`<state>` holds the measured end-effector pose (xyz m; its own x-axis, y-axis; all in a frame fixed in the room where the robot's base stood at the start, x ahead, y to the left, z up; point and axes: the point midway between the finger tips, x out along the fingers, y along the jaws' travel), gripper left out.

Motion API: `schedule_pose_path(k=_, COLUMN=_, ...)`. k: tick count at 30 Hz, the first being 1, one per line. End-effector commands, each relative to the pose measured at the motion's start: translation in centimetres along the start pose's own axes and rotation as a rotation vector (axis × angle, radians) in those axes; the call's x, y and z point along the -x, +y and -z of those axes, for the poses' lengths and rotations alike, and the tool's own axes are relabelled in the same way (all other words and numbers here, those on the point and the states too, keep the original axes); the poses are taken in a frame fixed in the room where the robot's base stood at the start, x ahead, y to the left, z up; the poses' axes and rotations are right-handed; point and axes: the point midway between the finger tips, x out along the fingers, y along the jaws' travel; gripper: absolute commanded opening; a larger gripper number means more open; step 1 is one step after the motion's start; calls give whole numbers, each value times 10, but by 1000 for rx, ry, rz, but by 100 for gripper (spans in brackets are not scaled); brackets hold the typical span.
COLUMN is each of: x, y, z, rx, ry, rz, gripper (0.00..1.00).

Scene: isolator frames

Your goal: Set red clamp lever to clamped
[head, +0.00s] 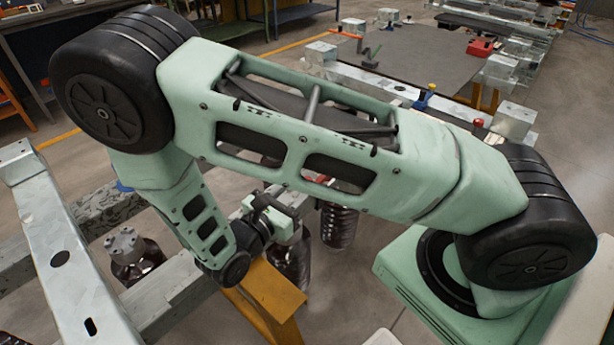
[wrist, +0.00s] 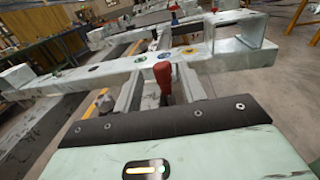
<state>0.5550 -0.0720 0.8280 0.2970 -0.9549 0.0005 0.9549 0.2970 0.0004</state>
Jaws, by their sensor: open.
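A red lever handle (wrist: 163,75) stands roughly upright in the wrist view, just beyond the dark front edge of my gripper's body. Its lower end is hidden behind that edge, and I cannot tell whether it is clamped. In the head view, my gripper (head: 275,217) hangs below my forearm, near the yellow stand. It is open and I see nothing held in it. Its fingertips are not clear in the wrist view. My arm covers much of the frame around it in the head view, and I cannot pick out this lever there for certain.
A metal crossbeam (wrist: 100,75) with coloured round discs runs beyond the lever. A yellow stand (head: 272,295) and dark ribbed cylinders (head: 338,228) are close to my gripper. A pale beam (head: 65,255) lies at left. A red box (head: 480,47) sits on the far grey table.

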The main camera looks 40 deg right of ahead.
Motion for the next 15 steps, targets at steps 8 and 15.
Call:
schedule_pose_path(k=8, x=-38, y=0, z=-1, rx=-1, ry=0, rz=1, gripper=41)
schedule_pose_path(k=15, x=-45, y=0, z=0, rx=-1, ry=0, rz=0, gripper=41)
